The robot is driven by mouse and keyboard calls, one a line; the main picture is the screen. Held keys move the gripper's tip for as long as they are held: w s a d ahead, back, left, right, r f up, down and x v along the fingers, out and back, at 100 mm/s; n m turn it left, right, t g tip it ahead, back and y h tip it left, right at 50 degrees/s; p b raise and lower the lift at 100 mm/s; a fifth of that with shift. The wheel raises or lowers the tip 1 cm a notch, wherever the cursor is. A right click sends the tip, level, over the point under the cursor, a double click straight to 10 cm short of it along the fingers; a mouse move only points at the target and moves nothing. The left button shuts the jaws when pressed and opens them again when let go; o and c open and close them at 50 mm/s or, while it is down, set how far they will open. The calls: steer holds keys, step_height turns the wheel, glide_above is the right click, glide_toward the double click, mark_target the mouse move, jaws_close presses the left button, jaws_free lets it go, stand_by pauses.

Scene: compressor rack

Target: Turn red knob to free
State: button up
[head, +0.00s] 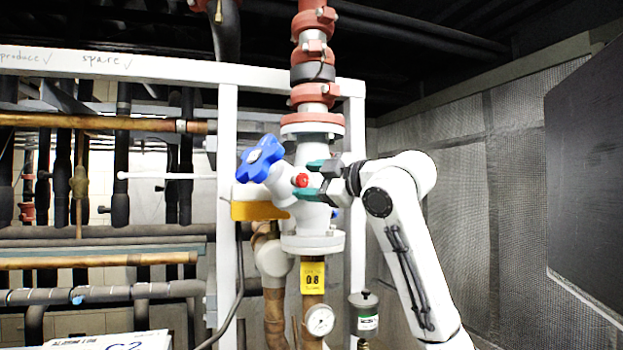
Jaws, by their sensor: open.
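The red knob (301,180) is small and sits on the front of the white valve body (312,215) in the middle of the head view. My gripper (312,180) is at the knob, with its teal-tipped fingers apart, one above and one below it. I cannot tell whether the fingers touch the knob. The arm reaches in from the right. The knob's markings and turn position are too small to read.
A blue handwheel (261,158) stands just left of the knob, above a yellow part (260,210). A red-banded pipe (312,70) rises above the valve. A yellow 08 tag (312,279) and a gauge (319,320) are below. A mesh wall (500,190) is at right.

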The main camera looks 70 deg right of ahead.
steer(key=c, duration=1)
steer(key=shift+c, duration=0.2)
steer(key=shift+n, duration=0.3)
steer(key=n+b, duration=0.2)
steer(key=n, duration=0.1)
steer(key=shift+f+b, duration=0.15)
steer(key=shift+b, duration=0.15)
steer(key=n+b, duration=0.2)
steer(key=n, duration=0.3)
steer(key=n+b, duration=0.1)
steer(key=n, duration=0.3)
steer(key=shift+n, duration=0.3)
steer(key=n+b, duration=0.1)
steer(key=n, duration=0.3)
steer(key=shift+n, duration=0.3)
